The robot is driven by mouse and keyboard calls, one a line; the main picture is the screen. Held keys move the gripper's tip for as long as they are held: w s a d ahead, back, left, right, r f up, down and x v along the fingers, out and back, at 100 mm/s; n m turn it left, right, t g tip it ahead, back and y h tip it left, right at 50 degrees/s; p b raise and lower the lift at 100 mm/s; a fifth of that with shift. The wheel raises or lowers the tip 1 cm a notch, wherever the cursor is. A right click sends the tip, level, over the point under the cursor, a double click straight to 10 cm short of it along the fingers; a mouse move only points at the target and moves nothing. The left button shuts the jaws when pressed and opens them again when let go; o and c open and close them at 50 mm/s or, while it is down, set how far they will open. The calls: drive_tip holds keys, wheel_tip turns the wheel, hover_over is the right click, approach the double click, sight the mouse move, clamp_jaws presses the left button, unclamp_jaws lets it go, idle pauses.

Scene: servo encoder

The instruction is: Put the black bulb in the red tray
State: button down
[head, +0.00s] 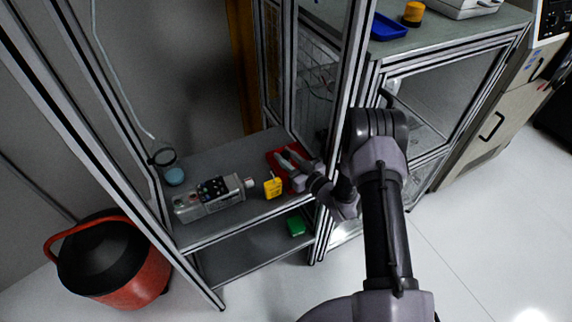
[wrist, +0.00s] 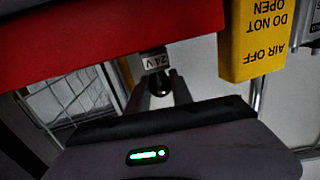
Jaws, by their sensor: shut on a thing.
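The red tray (head: 275,159) lies at the right end of the shelf in the head view, partly hidden by my gripper. Its red side (wrist: 95,38) fills the upper left of the wrist view. My gripper (head: 286,162) is at the tray in the head view; its fingers (wrist: 160,92) show in the wrist view. They are shut on the dark, rounded black bulb (wrist: 160,83). A small pale tag reading "24V" shows upside down just beyond the bulb. The bulb cannot be made out in the head view. Whether it touches the tray is unclear.
A yellow tag block (head: 272,187) stands left of my gripper, also in the wrist view (wrist: 250,40). A grey control box (head: 207,197) and blue round item (head: 174,176) are farther left. Metal frame posts stand close to my arm. A green block (head: 296,225) is on the lower shelf.

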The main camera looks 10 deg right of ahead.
drive_tip(key=shift+f+b, duration=0.7)
drive_tip(key=shift+f, duration=1)
drive_tip(key=c, duration=1.1)
unclamp_jaws()
drive_tip(key=shift+r, duration=0.1)
drive_tip(key=shift+s+d+r+p, duration=0.2)
drive_tip(key=shift+s+r+p, duration=0.05)
drive_tip(key=shift+p, duration=0.2)
drive_tip(key=p+v, duration=0.2)
drive_tip(key=v, duration=0.9)
drive_tip(key=shift+s+f, duration=0.15)
drive_tip(key=shift+s, duration=0.05)
drive_tip(key=shift+d, duration=0.1)
